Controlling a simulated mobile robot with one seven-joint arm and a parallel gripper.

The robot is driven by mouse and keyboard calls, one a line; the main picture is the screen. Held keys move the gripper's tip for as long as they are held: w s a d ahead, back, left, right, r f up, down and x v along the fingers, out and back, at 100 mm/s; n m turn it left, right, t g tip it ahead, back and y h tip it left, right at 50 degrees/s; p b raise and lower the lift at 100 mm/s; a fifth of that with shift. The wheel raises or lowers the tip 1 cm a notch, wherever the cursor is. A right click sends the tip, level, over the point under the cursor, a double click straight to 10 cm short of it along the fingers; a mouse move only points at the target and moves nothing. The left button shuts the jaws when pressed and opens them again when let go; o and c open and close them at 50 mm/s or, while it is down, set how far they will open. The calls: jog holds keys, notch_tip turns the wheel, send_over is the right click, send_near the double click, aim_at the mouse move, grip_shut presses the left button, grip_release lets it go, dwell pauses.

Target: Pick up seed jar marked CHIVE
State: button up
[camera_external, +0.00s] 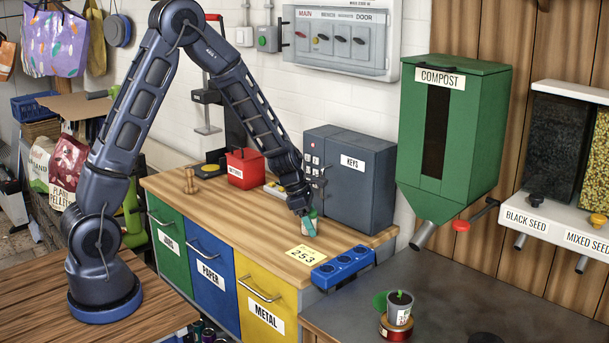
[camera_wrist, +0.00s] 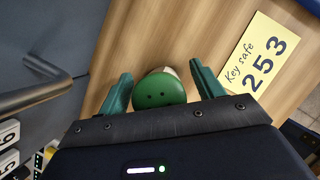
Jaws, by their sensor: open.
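A small jar with a round green lid (camera_wrist: 160,90) pierced by small holes stands on the wooden counter in the wrist view. A little of its pale body shows beyond the lid. Its label is hidden, so I cannot read CHIVE on it. My gripper (camera_wrist: 160,72) is open, with one teal finger on each side of the jar and a gap visible on both sides. In the external view my gripper (camera_external: 308,224) points down at the counter in front of the grey key safe, largely covering the jar.
The grey key safe (camera_external: 350,178) stands close behind my gripper; its handle (camera_wrist: 38,92) shows at left in the wrist view. A yellow "Key safe 253" card (camera_external: 307,255) lies beside the jar. A blue socket strip (camera_external: 343,267) lines the counter's right end. A red box (camera_external: 243,168) stands farther left.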

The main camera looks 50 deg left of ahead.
jog(key=shift+f, duration=0.1)
jog(key=c, duration=1.1)
